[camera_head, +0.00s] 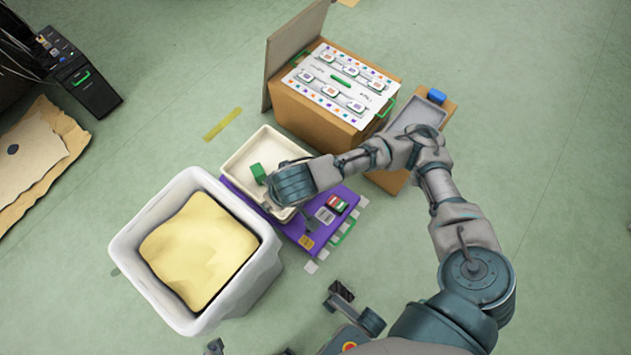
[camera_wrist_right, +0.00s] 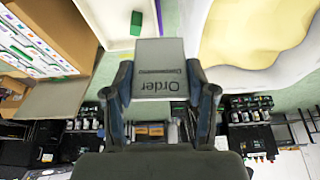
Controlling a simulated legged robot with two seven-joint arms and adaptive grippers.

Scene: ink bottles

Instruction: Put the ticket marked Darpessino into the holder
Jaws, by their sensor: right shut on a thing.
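My right gripper (camera_wrist_right: 160,92) is shut on a grey ticket (camera_wrist_right: 158,60), which shows upside down in the right wrist view. In the head view my right gripper (camera_head: 290,186) is over the near right side of a cream tray (camera_head: 236,165) and hides the ticket. A small green block (camera_head: 258,173) is in the tray, just left of the gripper; it also shows in the wrist view (camera_wrist_right: 136,22). I cannot tell whether it is the holder. My left gripper is not in view.
A purple case (camera_head: 322,242) with small cards lies under the tray. A white bin (camera_head: 128,247) with a yellow lining stands at the left. A cardboard box (camera_head: 310,115) with a card panel stands behind.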

